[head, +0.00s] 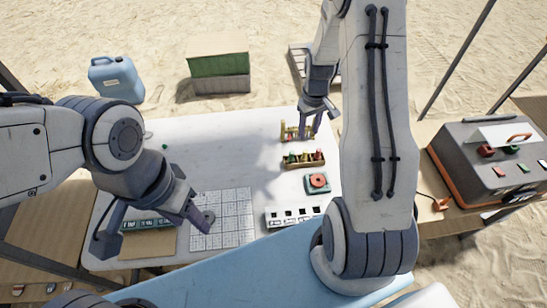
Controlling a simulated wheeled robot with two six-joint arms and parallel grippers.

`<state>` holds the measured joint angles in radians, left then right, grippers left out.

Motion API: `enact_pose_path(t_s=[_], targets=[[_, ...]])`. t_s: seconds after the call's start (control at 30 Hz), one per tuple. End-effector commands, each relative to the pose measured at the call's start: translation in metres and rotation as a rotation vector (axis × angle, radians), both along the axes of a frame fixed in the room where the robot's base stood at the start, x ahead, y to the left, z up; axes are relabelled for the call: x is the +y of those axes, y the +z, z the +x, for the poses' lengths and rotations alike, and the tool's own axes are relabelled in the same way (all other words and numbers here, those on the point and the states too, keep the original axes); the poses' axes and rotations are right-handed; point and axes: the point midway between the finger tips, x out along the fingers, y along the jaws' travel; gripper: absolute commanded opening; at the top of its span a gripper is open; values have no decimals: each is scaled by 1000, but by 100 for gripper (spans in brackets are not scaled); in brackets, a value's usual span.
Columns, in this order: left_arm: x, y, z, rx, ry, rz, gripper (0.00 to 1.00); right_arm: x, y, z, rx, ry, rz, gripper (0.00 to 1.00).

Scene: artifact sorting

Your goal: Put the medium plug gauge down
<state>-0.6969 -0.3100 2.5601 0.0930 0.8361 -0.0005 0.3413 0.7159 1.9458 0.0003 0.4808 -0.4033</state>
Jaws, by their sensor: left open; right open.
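My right gripper (311,125) is open, pointing down at the far right of the white table, right beside a small yellow stand (284,131) with reddish parts. A wooden rack (304,164) with several red, green and dark upright pieces stands just in front of it. I cannot tell which piece is the medium plug gauge; nothing clearly shows between the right fingers. My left gripper (156,231) is open, with its fingers wide apart above the front left of the table. A grey disc (209,216) lies beside its right finger on the white grid mat (232,205).
A teal block with an orange ring (317,182) and a white slotted strip (292,216) lie right of the mat. A green slotted tray (147,225) and brown pad (147,245) lie under the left gripper. A grey machine (480,165) stands far right. The table's back left is mostly clear.

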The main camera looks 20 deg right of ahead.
Motion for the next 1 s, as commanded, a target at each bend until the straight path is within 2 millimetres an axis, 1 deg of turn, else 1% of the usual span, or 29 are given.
enact_pose_path(t_s=[0.07, 0.13, 0.17, 0.2, 0.27, 0.3, 0.37, 0.4, 0.47, 0.5, 0.57, 0.6, 0.7, 0.8, 0.83, 0.9, 1.0], targets=[[0, 0, 0, 0, 0, 0, 50, 12, 10, 2, -5, 19, -1, 50], [0, 1, 0, 0, 0, 0, 50, 38, 27, 2, -13, 53, 0, 50], [0, 1, 0, 0, 0, 0, 50, 53, 38, 1, -15, 73, 2, 50], [0, 1, 0, 0, 0, 0, 50, 77, 54, -3, -22, 106, 3, 50], [0, 0, 0, 0, 0, 0, 50, 118, 80, -16, -30, 163, 9, 50], [0, 0, 0, 0, 0, 0, 50, 146, 97, -30, -31, 203, 14, 50], [0, 0, 0, 0, 0, 0, 50, 184, 121, -56, -36, 264, 24, 50], [0, 0, 0, 0, 0, 0, 50, 206, 135, -76, -38, 303, 31, 50], [0, 0, 0, 0, 0, 0, 50, 232, 152, -109, -40, 362, 42, 50], [0, 0, 0, 0, 0, 0, 50, 246, 161, -132, -39, 399, 49, 50], [0, 0, 0, 0, 0, 0, 50, 260, 171, -163, -39, 450, 60, 50], [0, 0, 0, 0, 0, 0, 50, 266, 176, -182, -36, 478, 66, 50], [0, 0, 0, 0, 0, 0, 50, 272, 183, -218, -33, 535, 78, 50], [0, 0, 0, 0, 0, 0, 50, 274, 186, -238, -28, 566, 84, 50], [0, 0, 0, 0, 0, 0, 50, 274, 186, -241, -27, 571, 85, 50], [0, 0, 0, 0, 0, 0, 50, 274, 187, -246, -26, 576, 87, 50], [0, 0, 0, 0, 0, 0, 50, 274, 187, -246, -25, 575, 87, 50]])
